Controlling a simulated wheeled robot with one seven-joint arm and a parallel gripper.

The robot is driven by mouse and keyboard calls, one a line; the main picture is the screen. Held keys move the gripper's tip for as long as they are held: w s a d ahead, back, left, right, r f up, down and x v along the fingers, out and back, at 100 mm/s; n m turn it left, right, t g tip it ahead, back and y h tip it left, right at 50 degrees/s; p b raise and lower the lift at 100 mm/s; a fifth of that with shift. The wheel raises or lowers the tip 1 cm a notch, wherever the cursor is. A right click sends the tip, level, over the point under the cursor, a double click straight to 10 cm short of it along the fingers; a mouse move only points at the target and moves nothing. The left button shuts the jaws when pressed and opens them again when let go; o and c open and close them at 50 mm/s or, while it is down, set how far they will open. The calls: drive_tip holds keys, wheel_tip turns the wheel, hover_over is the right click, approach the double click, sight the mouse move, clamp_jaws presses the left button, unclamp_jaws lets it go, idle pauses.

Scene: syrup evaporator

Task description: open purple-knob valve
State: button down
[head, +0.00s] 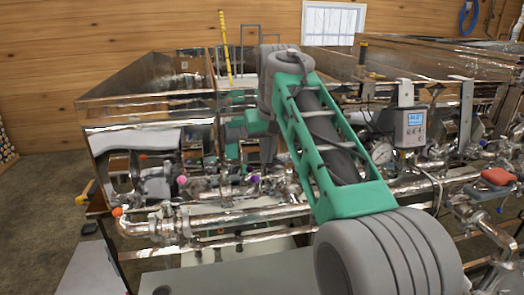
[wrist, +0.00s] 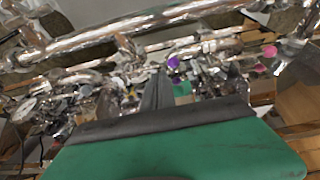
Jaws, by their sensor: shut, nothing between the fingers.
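The purple knob (wrist: 174,62) shows in the wrist view as a small round ball among shiny metal pipes, just beyond and slightly right of my gripper's (wrist: 160,88) dark fingers. The fingers are shut with nothing between them. I see a gap in the picture between fingertips and knob, but cannot tell the depth. In the head view a small purple knob (head: 256,179) sits on the pipework at centre, left of my green arm. My fingertips cannot be made out there. The valve body under the knob is too cluttered to make out.
A pink knob (wrist: 270,51) is to the right in the wrist view. An orange knob (head: 117,212) is at a pipe end at left in the head view. A large metal pan (head: 150,92), a grey display box (head: 410,127) and a red handle (head: 497,177) surround the pipes.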

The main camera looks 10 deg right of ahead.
sight(272, 177)
drive_tip(key=w+f+b, duration=0.3)
drive_tip(key=w+f, duration=0.2)
drive_tip(key=f, duration=0.2)
drive_tip(key=shift+b, duration=0.35)
drive_tip(key=shift+s+n, duration=0.2)
drive_tip(key=shift+n, duration=0.1)
